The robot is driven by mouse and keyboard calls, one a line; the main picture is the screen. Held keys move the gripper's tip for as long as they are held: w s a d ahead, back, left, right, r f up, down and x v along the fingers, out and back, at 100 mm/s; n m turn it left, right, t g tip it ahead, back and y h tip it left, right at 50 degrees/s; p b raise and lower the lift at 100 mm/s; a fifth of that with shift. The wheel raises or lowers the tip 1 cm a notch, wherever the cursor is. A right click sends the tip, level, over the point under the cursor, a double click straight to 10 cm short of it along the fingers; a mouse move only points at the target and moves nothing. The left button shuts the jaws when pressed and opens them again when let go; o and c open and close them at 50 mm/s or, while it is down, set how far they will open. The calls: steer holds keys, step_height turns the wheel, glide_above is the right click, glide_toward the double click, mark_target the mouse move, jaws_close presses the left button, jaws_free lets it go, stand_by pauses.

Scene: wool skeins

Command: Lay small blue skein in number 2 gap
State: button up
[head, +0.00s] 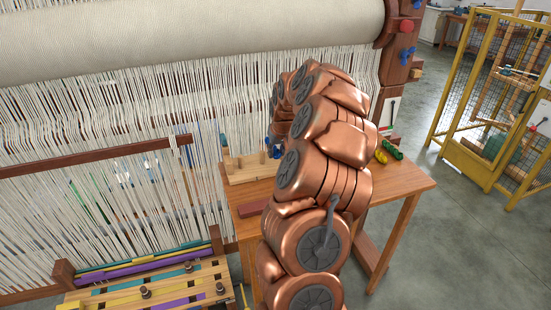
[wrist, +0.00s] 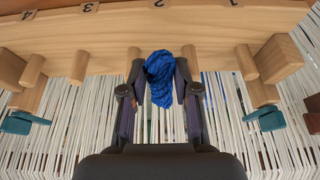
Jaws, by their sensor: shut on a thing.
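The blue skein (wrist: 160,78) is pinched upright between the two fingers of my gripper (wrist: 158,88) in the wrist view. A wooden rack (wrist: 110,38) with pegs and upside-down numbers runs across the top of this view. The skein lines up under the number 2 (wrist: 158,3), between two pegs, the left one (wrist: 133,66) and a right one partly hidden by a finger. I cannot tell whether it touches the rack.
Other pegs (wrist: 78,67) stand on both sides. Yellow (head: 381,156) and green (head: 391,149) pieces lie on the table (head: 405,181) right of my arm. A dark red block (head: 252,208) lies at its near left. The loom's white threads (head: 120,100) stand close behind and left.

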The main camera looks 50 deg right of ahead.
mark_target(277, 158)
step_height(277, 158, down, 3)
steer(key=shift+s+f+p, duration=0.1)
steer(key=shift+p, duration=0.4)
steer(key=shift+f, duration=0.4)
steer(key=shift+f, duration=0.1)
steer(key=o, duration=0.9)
steer(key=shift+o, duration=0.2)
steer(key=shift+r, duration=0.2)
steer(key=b+v, duration=0.3)
steer(key=v, duration=0.9)
